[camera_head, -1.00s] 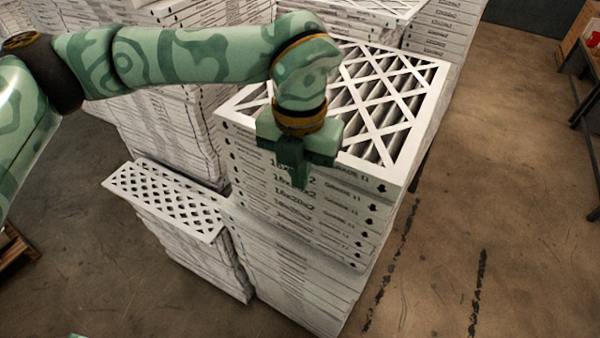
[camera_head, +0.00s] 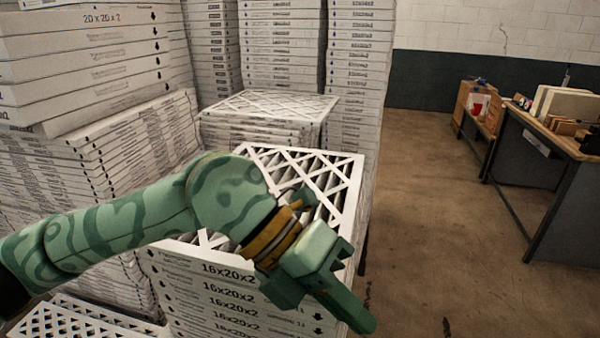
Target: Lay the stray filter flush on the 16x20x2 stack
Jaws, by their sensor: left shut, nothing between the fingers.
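The 16x20x2 stack (camera_head: 205,297) stands in the lower middle, with printed white carton edges facing me. A white lattice-faced filter (camera_head: 343,166) lies flat at its top. My left arm covers much of that filter, so I cannot tell whether its near edges line up with the stack. I see no other filter lying loose that I can call the stray one. My left gripper (camera_head: 360,316) is shut and empty, tilted down to the right in front of the stack's near right corner. My right gripper is out of view.
A lower lattice-topped stack (camera_head: 70,318) is at the bottom left. A tall 20x20x2 stack (camera_head: 85,60) rises at the left, with another lattice-topped stack (camera_head: 270,104) behind. A workbench (camera_head: 545,140) stands at the right. The floor (camera_head: 430,230) between is clear.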

